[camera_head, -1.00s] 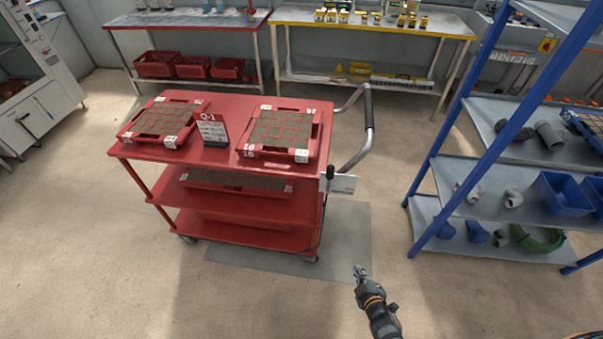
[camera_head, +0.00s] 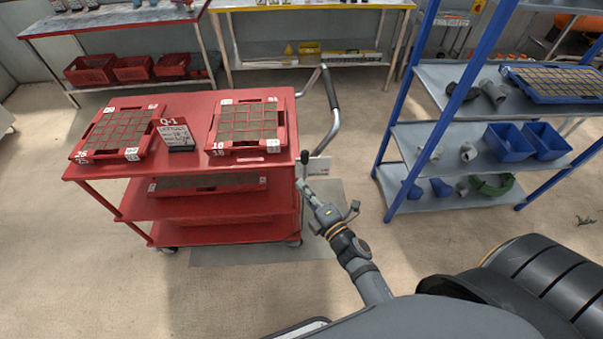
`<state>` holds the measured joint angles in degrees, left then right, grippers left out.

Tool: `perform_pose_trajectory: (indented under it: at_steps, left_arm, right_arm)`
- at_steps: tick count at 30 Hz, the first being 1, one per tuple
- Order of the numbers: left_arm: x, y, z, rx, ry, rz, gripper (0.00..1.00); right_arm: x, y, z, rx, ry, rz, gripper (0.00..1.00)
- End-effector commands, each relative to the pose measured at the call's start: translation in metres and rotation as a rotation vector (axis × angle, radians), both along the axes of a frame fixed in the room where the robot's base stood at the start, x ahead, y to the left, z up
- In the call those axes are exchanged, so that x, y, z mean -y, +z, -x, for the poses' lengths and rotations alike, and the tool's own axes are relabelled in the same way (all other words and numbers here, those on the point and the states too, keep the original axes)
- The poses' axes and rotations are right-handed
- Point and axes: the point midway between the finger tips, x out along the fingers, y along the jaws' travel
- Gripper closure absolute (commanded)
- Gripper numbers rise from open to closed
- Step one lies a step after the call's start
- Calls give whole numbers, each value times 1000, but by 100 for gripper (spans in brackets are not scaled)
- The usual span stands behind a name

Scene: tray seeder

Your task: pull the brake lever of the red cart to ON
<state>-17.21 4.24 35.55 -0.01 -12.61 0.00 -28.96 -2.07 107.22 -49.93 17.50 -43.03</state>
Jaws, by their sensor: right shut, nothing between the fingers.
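The red cart (camera_head: 90,173) stands left of centre, with a push handle (camera_head: 333,110) at its right end. The brake lever (camera_head: 304,157), with a black knob, stands at the cart's right front corner beside a pale plate (camera_head: 319,167). The lettering on the plate is too small to read. My right gripper (camera_head: 303,186) is shut and empty. In the picture it is just below the knob, close to the cart's right edge; whether it touches the lever cannot be told. My left gripper is not in view.
Two red seed trays (camera_head: 283,136) and a sign (camera_head: 176,137) are on the cart top. A blue-framed shelf (camera_head: 386,137) with pipe fittings and blue bins stands to the right. Open floor (camera_head: 357,200) lies between shelf and cart. Benches stand at the back.

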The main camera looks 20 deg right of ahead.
Motion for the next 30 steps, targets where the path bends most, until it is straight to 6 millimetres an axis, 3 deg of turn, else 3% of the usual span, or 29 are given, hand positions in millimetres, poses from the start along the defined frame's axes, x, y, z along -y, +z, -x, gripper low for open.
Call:
perform_pose_trajectory:
  at_steps: [6,13,21,30]
  left_arm:
    - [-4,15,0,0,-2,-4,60]
    - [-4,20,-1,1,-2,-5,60]
    - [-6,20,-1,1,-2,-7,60]
    - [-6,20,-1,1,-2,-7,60]
  right_arm:
    - [-9,6,-42,4,0,-1,100]
    - [-20,4,-91,4,0,-2,100]
    - [15,1,-86,0,0,1,100]
    - [20,1,-85,1,0,-2,100]
